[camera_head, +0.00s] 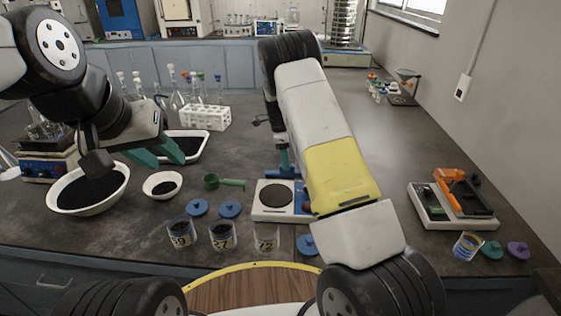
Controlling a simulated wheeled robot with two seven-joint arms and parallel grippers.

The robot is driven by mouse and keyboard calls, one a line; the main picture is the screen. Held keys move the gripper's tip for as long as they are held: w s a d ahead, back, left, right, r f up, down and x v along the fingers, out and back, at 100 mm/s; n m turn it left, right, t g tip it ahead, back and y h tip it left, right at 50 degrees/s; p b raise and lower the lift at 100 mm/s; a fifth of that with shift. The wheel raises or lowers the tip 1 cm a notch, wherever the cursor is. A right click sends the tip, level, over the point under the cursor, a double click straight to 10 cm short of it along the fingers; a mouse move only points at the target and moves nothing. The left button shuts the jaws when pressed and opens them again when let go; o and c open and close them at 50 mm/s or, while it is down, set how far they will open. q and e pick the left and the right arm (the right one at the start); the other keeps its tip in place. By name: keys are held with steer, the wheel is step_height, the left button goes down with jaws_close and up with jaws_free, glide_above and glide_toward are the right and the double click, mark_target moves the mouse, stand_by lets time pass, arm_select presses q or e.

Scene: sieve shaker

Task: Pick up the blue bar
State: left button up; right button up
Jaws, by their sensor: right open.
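I cannot clearly make out a separate blue bar. My right arm reaches forward across the middle, and my right gripper (283,160) points down behind the white balance (278,212). Blue parts show at its tip; I cannot tell whether they are its fingers or the bar. The gripper is open, and the forearm hides part of the area.
A white bowl of dark grains (62,204), a small bowl (148,186), a green scoop (226,183) and labelled beakers (222,240) stand on the bench. Blue lids (197,207) lie nearby. An orange-and-grey device (420,210) is at right. A sieve stack (343,22) stands far back.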

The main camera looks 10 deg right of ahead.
steer(key=f, duration=0.4)
steer(key=shift+s+d, duration=0.2)
steer(key=shift+d, duration=0.1)
jaws_close()
